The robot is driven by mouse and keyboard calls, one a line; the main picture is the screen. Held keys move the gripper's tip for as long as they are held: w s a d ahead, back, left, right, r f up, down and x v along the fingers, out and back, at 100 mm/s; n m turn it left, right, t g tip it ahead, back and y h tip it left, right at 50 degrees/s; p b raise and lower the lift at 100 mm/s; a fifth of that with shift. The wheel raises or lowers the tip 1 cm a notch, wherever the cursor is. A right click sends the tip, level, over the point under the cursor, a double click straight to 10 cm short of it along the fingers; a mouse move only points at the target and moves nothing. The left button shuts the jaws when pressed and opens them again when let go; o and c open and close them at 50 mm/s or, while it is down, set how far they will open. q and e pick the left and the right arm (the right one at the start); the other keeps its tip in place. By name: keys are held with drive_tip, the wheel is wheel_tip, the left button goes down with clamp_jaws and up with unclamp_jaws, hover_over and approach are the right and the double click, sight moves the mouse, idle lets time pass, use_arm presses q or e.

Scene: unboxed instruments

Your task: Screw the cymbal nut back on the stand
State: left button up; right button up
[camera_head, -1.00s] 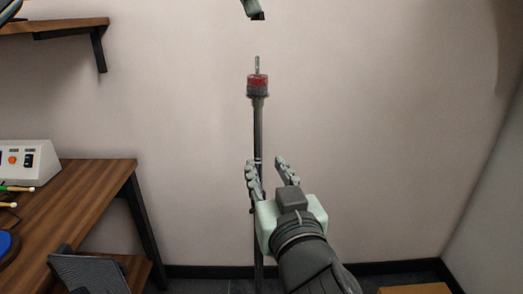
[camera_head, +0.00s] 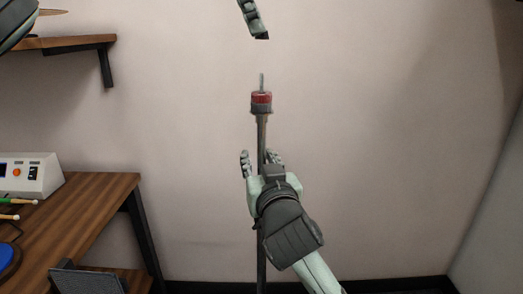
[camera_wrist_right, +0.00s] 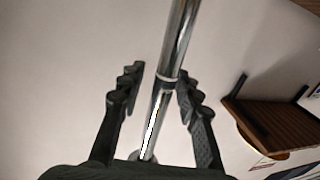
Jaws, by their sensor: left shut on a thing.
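The cymbal stand's upright metal pole (camera_head: 261,135) carries a red and dark washer stack (camera_head: 261,102) with a bare thin rod (camera_head: 262,81) above it. My left gripper (camera_head: 258,30), partly cut off by the top edge of the head view, is above the rod and apart from it. It is shut on the small cymbal nut, which is barely distinguishable at the dark fingertips. My right gripper (camera_head: 259,162) is open below the washers. In the right wrist view the pole (camera_wrist_right: 177,45) passes between its two fingers (camera_wrist_right: 158,85), with a gap on the left side.
A wall shelf (camera_head: 70,44) is at upper left. The wall right of the stand is clear.

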drive_tip(key=shift+w+a, duration=0.15)
drive_tip(key=shift+w, duration=0.45)
drive_tip(key=shift+c, duration=0.6)
clamp_jaws()
